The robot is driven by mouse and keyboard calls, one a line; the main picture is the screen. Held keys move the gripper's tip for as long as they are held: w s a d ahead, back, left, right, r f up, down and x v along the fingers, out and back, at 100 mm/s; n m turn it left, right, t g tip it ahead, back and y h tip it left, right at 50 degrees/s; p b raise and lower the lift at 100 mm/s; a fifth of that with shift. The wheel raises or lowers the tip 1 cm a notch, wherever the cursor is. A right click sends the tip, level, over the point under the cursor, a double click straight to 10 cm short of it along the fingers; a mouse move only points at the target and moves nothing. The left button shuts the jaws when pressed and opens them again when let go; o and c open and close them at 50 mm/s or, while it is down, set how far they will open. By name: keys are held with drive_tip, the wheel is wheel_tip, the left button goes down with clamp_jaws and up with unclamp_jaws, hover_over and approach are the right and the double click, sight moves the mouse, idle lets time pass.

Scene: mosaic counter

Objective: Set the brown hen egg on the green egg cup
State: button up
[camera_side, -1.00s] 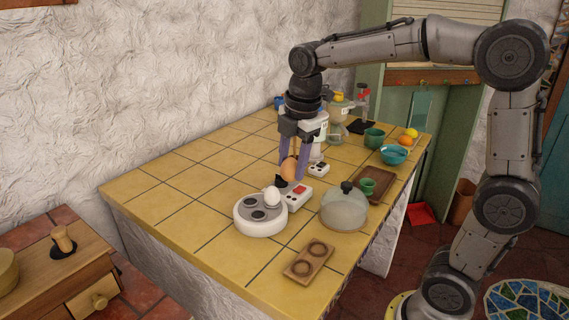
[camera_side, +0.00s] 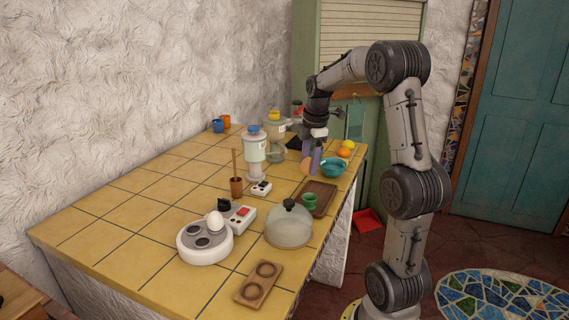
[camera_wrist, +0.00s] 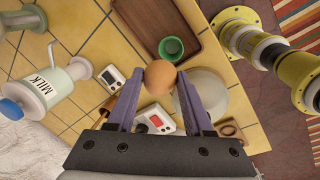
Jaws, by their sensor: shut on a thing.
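My gripper (camera_side: 312,160) is shut on the brown egg (camera_side: 305,167) and holds it above the counter, near the turquoise bowl. In the wrist view the brown egg (camera_wrist: 160,77) sits between the purple fingertips of my gripper (camera_wrist: 160,84). The green egg cup (camera_side: 309,201) stands upright on a brown wooden tray (camera_side: 327,190). In the side view it is below the egg in the picture. In the wrist view the green egg cup (camera_wrist: 171,48) shows just beyond the egg, apart from it, and its opening looks empty.
The turquoise bowl (camera_side: 333,168) and an orange (camera_side: 343,153) are near my gripper. A glass dome (camera_side: 289,228) stands in front of the tray. A white egg (camera_side: 215,219) rests on the round cooker (camera_side: 205,257). A milk dispenser (camera_side: 255,150) stands left of my gripper.

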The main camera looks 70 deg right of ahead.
drive_tip(key=shift+s+d+f, duration=0.15)
drive_tip(key=shift+s+d, duration=0.2)
drive_tip(key=shift+s, duration=0.05)
drive_tip(key=shift+f, duration=3.35)
drive_tip(key=shift+f, duration=0.95)
drive_tip(key=o, duration=1.1)
drive_tip(key=shift+c, duration=0.2)
drive_tip(key=shift+r, duration=3.5)
